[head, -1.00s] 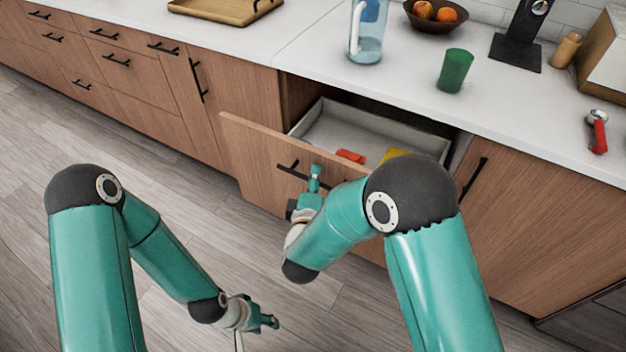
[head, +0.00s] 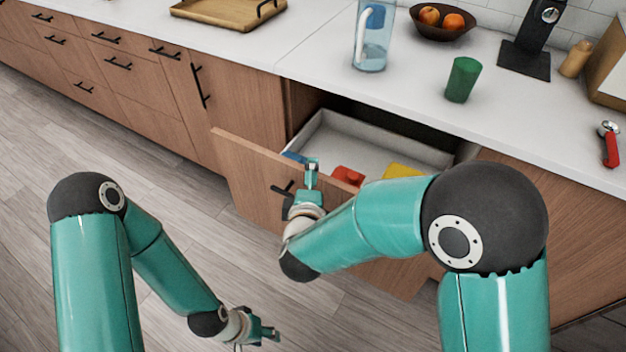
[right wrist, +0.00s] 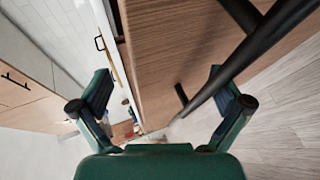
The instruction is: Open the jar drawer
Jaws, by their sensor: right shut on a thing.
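The drawer (head: 235,160) stands pulled out below the counter, its wooden front clear of the cabinet and its pale inside showing. My right gripper (head: 311,175) is at its front, shut on the black drawer handle (head: 282,188). In the right wrist view the handle (right wrist: 235,75) runs past the right finger, beside the wooden drawer front (right wrist: 175,45). My arm hides part of the handle and the drawer's right side. My left gripper (head: 268,333) hangs low over the floor, away from the drawer; its finger opening is too small to tell.
Red (head: 348,175), yellow (head: 402,171) and blue (head: 293,156) things lie in the drawer. On the counter above stand a clear pitcher (head: 370,50), a green cup (head: 462,80) and a fruit bowl (head: 440,28). Floor in front of the cabinets is free at left.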

